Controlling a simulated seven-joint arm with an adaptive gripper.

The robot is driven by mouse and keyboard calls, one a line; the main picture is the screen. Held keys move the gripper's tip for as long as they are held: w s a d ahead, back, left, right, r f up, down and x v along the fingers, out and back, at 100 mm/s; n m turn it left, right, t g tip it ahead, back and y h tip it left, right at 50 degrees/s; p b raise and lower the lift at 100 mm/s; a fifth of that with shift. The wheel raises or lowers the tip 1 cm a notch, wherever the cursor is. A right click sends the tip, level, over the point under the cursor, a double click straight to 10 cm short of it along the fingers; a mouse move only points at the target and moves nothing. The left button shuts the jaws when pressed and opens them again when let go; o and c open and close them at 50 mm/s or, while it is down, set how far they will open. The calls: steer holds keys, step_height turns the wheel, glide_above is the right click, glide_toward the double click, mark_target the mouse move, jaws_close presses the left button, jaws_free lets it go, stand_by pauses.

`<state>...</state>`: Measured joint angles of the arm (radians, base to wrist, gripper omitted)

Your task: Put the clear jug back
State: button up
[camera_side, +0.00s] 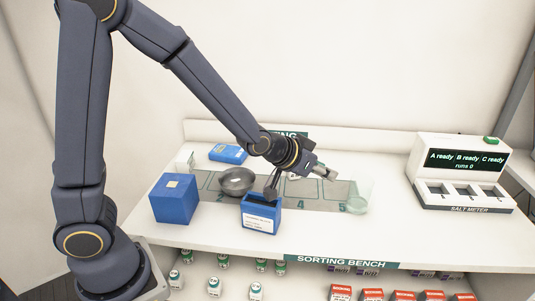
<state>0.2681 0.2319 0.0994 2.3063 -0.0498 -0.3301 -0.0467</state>
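A clear, see-through vessel (358,204), probably the clear jug, stands upright near the mark 5 at the right end of the grey numbered strip (325,192). Its outline is faint, and I cannot make out a handle. My gripper (300,182) is over the strip, to the left of this vessel and apart from it. Its two fingers are spread wide, and I see nothing between them. The left finger hangs just behind and above an open blue box with a white label (262,222); I cannot tell whether they touch.
A salt meter (462,175) stands at the right. Bare bench lies between strip and meter. Bottles and red boxes fill the shelf below.

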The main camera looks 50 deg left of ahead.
steer(key=s+a+r+g, duration=0.1)
steer(key=s+a+r, duration=0.1)
steer(key=s, duration=0.6)
steer(key=s+a+r+g+y, duration=0.1)
steer(key=s+a+r+g, duration=0.1)
steer(key=s, duration=0.7)
steer(key=s+a+r+n+g, duration=0.1)
steer(key=s+a+r+g, duration=0.1)
steer(key=s, duration=0.7)
step_height(320, 180, up, 3)
steer(key=shift+a+f+y, duration=0.1)
steer(key=shift+a+y, duration=0.2)
steer(key=shift+a, duration=0.45)
